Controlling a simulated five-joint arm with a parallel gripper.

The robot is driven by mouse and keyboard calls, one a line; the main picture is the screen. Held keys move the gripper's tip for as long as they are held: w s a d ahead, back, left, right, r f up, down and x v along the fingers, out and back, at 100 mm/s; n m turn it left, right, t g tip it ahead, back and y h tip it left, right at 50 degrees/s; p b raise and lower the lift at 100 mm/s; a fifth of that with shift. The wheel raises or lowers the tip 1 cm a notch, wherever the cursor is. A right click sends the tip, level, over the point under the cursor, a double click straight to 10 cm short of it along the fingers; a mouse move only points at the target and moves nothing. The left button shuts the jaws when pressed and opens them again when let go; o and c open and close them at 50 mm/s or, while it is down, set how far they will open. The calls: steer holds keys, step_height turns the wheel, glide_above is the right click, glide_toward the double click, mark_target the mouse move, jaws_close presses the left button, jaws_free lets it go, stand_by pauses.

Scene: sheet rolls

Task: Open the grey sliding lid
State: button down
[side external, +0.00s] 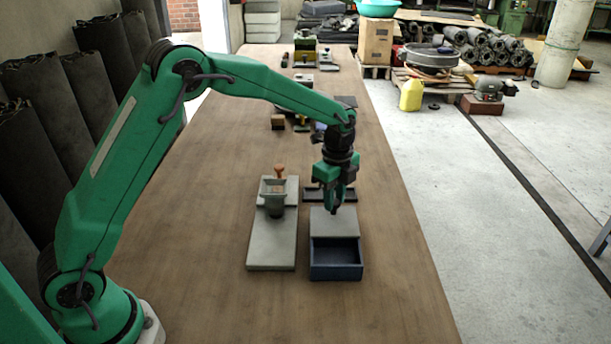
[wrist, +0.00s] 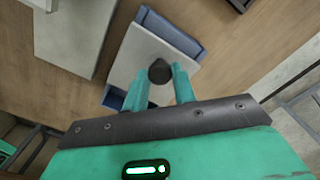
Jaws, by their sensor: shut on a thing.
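The grey sliding lid (side external: 334,224) lies over the far part of a dark blue box (side external: 336,273). The box's near part is uncovered and looks empty inside. In the wrist view the lid (wrist: 133,58) has a round black knob (wrist: 160,70) on top, and blue parts of the box (wrist: 176,32) show beyond two of its ends. My gripper (side external: 336,208) points down over the lid and is shut on the knob. In the wrist view its two green fingers (wrist: 161,80) stand on either side of the knob.
A dark tray (side external: 318,194) lies behind the lid. Small blocks (side external: 278,122) stand farther back. The wooden table is clear in front and at right.

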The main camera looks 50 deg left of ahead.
steer(key=shift+w+a+r, duration=0.1)
steer(key=shift+w+a, duration=0.6)
steer(key=shift+w, duration=0.1)
steer(key=c, duration=1.1)
jaws_free()
steer(key=shift+r, duration=3.9)
